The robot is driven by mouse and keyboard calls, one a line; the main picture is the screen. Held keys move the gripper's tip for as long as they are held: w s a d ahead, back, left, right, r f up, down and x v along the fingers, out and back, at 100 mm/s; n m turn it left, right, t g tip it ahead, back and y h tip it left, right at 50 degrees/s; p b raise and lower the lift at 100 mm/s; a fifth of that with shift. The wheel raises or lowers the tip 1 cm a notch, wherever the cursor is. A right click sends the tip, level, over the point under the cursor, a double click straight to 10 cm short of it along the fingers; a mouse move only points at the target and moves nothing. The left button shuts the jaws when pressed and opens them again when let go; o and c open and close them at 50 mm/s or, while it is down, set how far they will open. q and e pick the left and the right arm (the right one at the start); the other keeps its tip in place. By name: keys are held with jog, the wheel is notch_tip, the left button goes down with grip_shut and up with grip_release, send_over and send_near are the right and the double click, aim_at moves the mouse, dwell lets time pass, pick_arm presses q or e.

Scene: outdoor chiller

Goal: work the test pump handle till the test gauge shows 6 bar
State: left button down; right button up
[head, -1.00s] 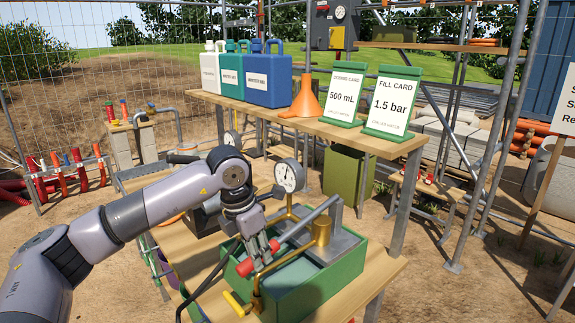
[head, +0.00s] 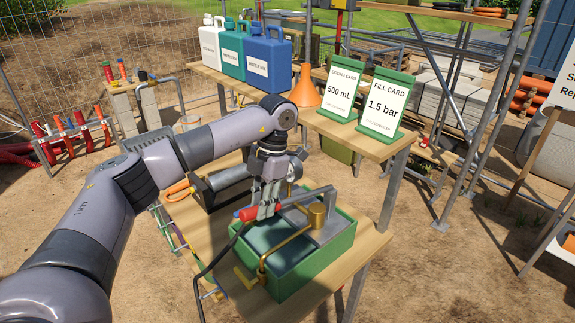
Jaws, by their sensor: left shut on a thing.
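The test pump is a green open-topped tank (head: 322,265) with a brass cylinder (head: 317,214) and a grey pump handle (head: 308,196) ending in a red grip (head: 247,213). My left gripper (head: 267,211) is shut on the red grip, above the tank's left part. The handle lies close to level, rising slightly to the right. The test gauge is hidden behind my left arm, so I cannot read it. My right gripper is out of view.
A yellow valve lever (head: 243,278) sits at the tank's front left, with a dark hose beside it. Behind, a wooden shelf (head: 375,148) holds jugs (head: 267,62), an orange funnel (head: 306,88) and two cards, reading 500 mL and 1.5 bar.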

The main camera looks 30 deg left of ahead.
pick_arm(q)
notch_tip(320, 180, down, 8)
jog(key=s+t+h+b, duration=0.1)
jog(key=t+b, duration=0.2)
jog(key=b, duration=0.5)
jog(key=shift+a+b, duration=0.2)
jog(key=shift+b, duration=0.2)
jog(key=c, duration=1.5)
grip_release()
jog(key=shift+w, duration=0.1)
jog(key=shift+o, duration=1.1)
jog(key=shift+f, duration=0.1)
jog(key=shift+o, duration=0.5)
jog(key=o, duration=0.4)
